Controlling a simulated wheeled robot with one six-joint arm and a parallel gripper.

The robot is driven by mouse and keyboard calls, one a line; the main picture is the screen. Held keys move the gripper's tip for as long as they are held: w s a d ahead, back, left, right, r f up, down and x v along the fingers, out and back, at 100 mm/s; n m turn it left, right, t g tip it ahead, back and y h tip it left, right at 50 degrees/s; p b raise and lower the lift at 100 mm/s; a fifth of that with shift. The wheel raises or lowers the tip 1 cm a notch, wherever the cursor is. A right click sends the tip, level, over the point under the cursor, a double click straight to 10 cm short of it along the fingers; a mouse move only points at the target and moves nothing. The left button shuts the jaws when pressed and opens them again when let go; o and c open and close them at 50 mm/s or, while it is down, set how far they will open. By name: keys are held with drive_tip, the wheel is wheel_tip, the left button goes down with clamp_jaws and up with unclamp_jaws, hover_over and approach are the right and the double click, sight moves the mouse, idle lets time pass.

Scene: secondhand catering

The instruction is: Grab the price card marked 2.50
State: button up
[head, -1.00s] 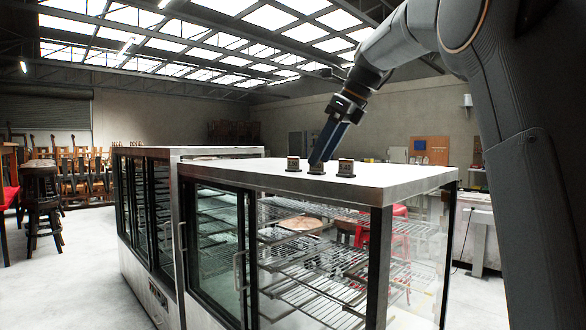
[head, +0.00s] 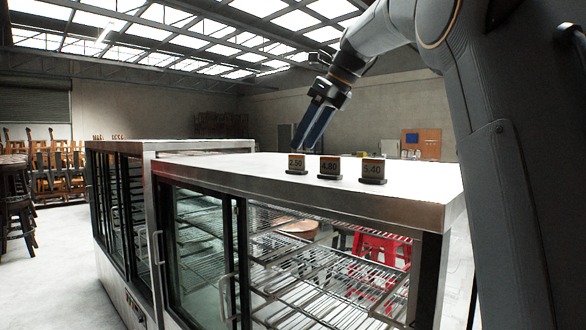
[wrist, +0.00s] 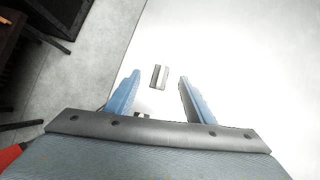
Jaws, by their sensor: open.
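Three small price cards stand in a row on the white top of the display case. The card marked 2.50 (head: 296,163) is the left one, beside one marked 4.80 (head: 329,167) and one marked 5.40 (head: 372,170). My gripper (head: 304,148) points down with its blue fingers at the 2.50 card, which partly hides the tips. In the wrist view my gripper (wrist: 160,76) is open and empty, with a small card (wrist: 158,77) seen from above between the fingers. Its marking cannot be read there. Whether the fingers touch it is unclear.
The glass display case (head: 300,190) has a steel rim and wire shelves inside. A second case (head: 120,150) adjoins it at the left. Wooden chairs and stools (head: 18,205) stand far left. The white top around the cards is clear.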

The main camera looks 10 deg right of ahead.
sight(297, 170)
drive_tip(key=x, duration=0.2)
drive_tip(key=p+x, duration=0.1)
drive_tip(key=x, duration=0.1)
drive_tip(key=p+x, duration=0.1)
drive_tip(key=x, duration=0.1)
drive_tip(key=shift+w+d+f, duration=0.1)
drive_tip(key=shift+d+f, duration=0.05)
drive_tip(key=shift+f, duration=0.2)
drive_tip(key=shift+c, duration=0.3)
drive_tip(key=c, duration=1.1)
